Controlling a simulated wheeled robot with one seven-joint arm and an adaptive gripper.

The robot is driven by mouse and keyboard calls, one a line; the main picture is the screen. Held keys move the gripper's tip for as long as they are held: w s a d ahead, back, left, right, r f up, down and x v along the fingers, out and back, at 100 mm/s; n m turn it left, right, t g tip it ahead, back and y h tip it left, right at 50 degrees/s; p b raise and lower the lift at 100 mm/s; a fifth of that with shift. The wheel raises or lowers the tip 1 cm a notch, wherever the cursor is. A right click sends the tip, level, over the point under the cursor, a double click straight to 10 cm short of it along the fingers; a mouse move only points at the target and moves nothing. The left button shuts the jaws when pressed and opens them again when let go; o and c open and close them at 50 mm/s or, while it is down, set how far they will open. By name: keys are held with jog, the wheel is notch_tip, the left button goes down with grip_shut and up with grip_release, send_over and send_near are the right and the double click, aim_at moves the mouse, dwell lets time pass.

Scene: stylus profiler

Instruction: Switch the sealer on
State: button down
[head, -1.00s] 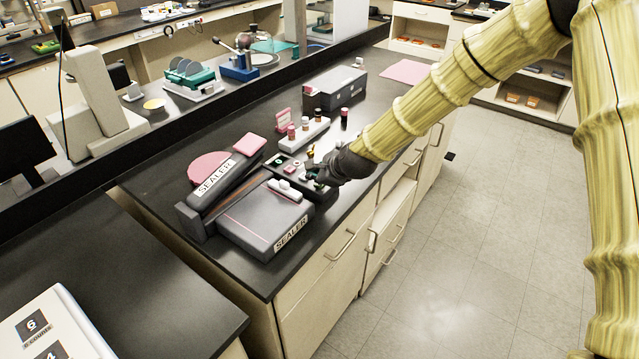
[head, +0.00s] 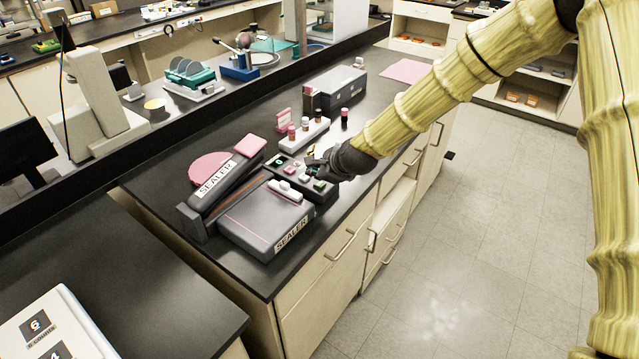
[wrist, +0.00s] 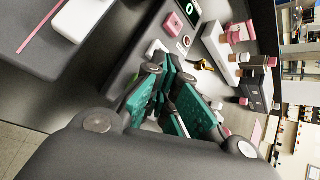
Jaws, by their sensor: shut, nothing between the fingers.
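The sealer (head: 262,220) is a dark grey machine with a lifted arm labelled SEALER (head: 216,180) and a flat body; part of the body shows at upper left in the wrist view (wrist: 40,40). Behind its right side is a dark control panel (head: 325,196) with small controls, among them a green one (head: 319,185) at the near end. A white block (head: 285,190) lies on the sealer's body. My gripper (head: 313,163) hangs just above and behind the green control, shut and empty. Its green finger pads fill the middle of the wrist view (wrist: 172,105).
A white rack with small bottles (head: 305,134), a pink sign (head: 283,119) and a grey box (head: 335,88) stand behind the panel. A pink block (head: 250,146) lies left of it. The bench front edge is close to my arm.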

aim_at(317, 185)
jog(key=shift+r+p, duration=1.6)
jog(key=shift+r, duration=0.95)
